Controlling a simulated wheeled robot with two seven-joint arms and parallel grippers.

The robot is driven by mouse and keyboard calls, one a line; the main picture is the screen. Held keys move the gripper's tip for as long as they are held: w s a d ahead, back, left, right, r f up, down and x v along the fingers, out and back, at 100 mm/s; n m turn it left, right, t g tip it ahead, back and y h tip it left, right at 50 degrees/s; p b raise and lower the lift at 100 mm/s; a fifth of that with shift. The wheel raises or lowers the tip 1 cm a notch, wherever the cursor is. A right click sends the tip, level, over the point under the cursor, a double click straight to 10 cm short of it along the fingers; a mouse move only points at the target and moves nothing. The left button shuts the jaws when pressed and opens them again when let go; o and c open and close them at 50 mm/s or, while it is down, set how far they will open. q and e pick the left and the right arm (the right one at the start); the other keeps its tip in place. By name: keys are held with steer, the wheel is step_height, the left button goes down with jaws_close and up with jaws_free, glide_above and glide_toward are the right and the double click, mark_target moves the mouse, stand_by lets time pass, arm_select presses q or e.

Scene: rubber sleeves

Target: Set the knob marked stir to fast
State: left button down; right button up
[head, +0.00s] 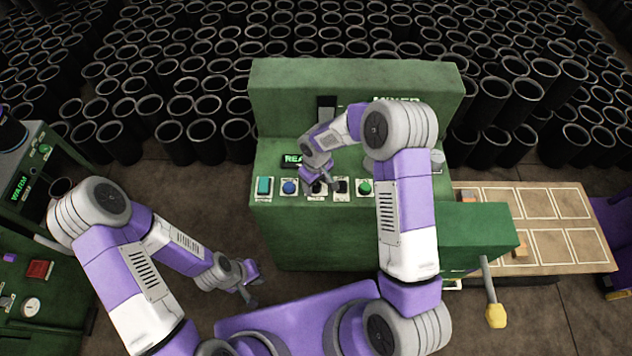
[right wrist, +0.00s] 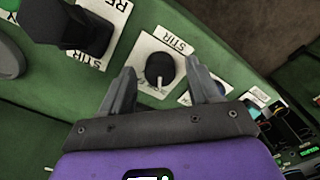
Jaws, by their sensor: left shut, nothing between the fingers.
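The knob marked STIR (right wrist: 159,68) is a round black dial on a white plate, low on the green mixer's front panel. Its white pointer line faces away from the STIR label, toward my palm in the right wrist view. No fast mark is legible. My right gripper (head: 320,182) is over the panel and partly hides the knob in the head view. In the right wrist view its fingers (right wrist: 160,72) are spread, one on each side of the knob, with gaps visible. My left gripper (head: 248,288) is shut and empty, low in front of the mixer.
A black lever-like control (right wrist: 75,25), also with a STIR label, stands beside the knob. A blue button (head: 289,187), a teal switch (head: 263,186) and a green button (head: 364,187) share the panel. A yellow-tipped lever (head: 495,312) hangs at right. Black sleeves (head: 180,105) fill the background.

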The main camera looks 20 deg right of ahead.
steer(key=c, duration=1)
steer(key=shift+f+m+b, duration=0.15)
steer(key=shift+m+b, duration=0.95)
steer(key=shift+b, duration=0.15)
steer(key=m+b, duration=0.2)
steer(key=m, duration=0.1)
steer(key=shift+m+b, duration=0.3)
steer(key=m+b, duration=0.1)
steer(key=m, duration=0.2)
steer(key=shift+m+b, duration=0.4)
steer(key=shift+m, duration=1.1)
steer(key=o, duration=1.1)
steer(key=shift+c, duration=0.2)
